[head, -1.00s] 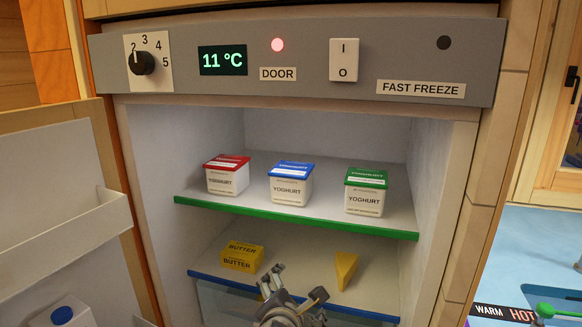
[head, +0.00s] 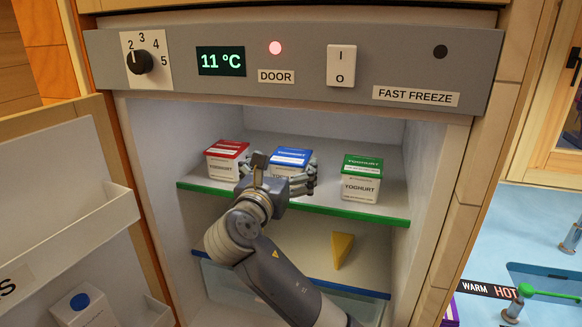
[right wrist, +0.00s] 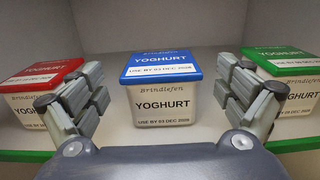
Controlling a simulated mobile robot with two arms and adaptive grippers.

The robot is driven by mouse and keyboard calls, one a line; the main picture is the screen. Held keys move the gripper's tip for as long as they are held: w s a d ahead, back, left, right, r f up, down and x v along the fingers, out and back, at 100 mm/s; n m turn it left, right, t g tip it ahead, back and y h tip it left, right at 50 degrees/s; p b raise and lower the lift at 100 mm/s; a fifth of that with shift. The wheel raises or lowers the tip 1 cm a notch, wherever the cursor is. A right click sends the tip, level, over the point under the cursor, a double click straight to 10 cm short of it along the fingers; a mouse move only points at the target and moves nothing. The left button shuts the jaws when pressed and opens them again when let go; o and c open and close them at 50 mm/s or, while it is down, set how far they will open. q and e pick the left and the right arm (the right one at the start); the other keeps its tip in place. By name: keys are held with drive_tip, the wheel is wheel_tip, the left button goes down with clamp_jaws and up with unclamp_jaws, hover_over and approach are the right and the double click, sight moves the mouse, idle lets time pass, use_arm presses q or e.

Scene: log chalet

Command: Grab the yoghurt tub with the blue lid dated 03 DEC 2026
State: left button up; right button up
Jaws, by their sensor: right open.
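The yoghurt tub with the blue lid (head: 291,158) stands upright in the middle of the fridge's upper shelf. In the right wrist view the blue-lidded tub (right wrist: 163,100) is centred, and its label appears to read USE BY 03 DEC 2026. My right gripper (head: 283,174) is open in front of it, partly covering it in the head view. In the right wrist view my right gripper's fingers (right wrist: 160,88) are spread to either side of the tub, with gaps visible on both sides. My left gripper is not in view.
A red-lidded tub (head: 226,160) stands left and a green-lidded tub (head: 361,180) right on the same green-edged shelf (head: 335,212). A cheese wedge (head: 342,249) sits on the blue-edged shelf below. The fridge door (head: 60,195) is open at left; the control panel (head: 300,62) is above.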

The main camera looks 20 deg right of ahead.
sight(296, 150)
drive_tip(key=p+x, duration=0.2)
drive_tip(key=x, duration=0.2)
drive_tip(key=shift+w+d+r, duration=0.1)
drive_tip(key=shift+w+d, duration=0.05)
drive_tip(key=shift+d, duration=0.05)
drive_tip(key=shift+w+d, duration=0.2)
drive_tip(key=shift+w, duration=0.1)
drive_tip(key=shift+a, duration=0.1)
drive_tip(key=shift+c, duration=0.9)
drive_tip(key=c, duration=1.3)
